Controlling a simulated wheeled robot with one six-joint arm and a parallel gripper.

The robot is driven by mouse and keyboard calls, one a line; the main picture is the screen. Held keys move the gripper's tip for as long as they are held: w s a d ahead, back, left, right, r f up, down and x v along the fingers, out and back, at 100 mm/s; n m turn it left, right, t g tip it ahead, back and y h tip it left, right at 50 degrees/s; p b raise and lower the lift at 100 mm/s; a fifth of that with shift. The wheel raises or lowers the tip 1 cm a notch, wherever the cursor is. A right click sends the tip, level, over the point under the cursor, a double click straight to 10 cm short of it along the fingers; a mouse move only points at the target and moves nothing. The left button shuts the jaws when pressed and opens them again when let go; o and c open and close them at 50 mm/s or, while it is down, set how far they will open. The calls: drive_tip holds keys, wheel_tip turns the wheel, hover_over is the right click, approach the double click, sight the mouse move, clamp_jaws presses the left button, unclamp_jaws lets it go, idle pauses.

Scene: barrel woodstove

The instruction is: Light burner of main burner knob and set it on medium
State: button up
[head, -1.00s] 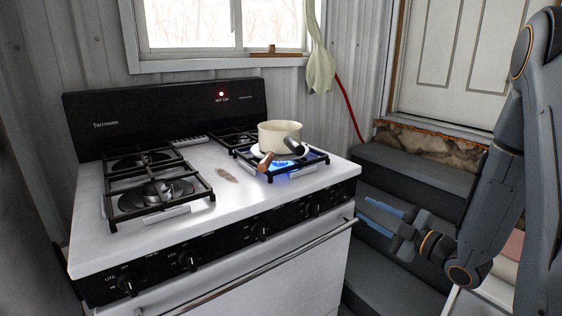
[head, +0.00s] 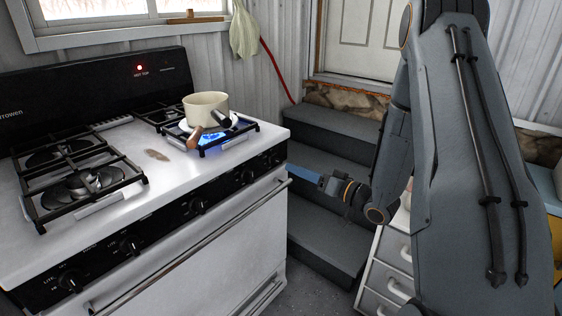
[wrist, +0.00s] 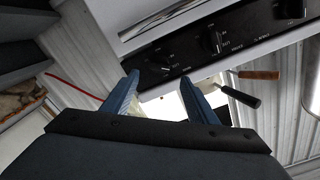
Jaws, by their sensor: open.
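The white stove has a black front panel (head: 160,230) with several black knobs. I see knobs at the near left (head: 70,281), at the middle (head: 197,205) and near the right end (head: 247,177). I cannot tell which is the main burner knob. A blue flame (head: 210,138) burns at the front right burner under a cream pot (head: 206,104). My gripper (head: 300,174) is open and empty, beside the stove's front right corner. In the wrist view its two blue fingers (wrist: 163,92) are apart, with a knob (wrist: 160,62) beyond them, apart from it.
The oven handle bar (head: 190,245) sticks out below the knobs. Dark steps (head: 340,135) rise right of the stove. A white drawer unit (head: 390,265) stands beside my arm. The left burners (head: 85,180) show no flame.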

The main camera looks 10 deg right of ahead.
sight(279, 162)
drive_tip(key=shift+p+x, duration=0.35)
drive_tip(key=shift+x, duration=3.5)
drive_tip(key=c, duration=1.1)
drive_tip(key=shift+o, duration=0.2)
drive_tip(key=shift+a, duration=0.25)
drive_tip(key=shift+d, duration=0.15)
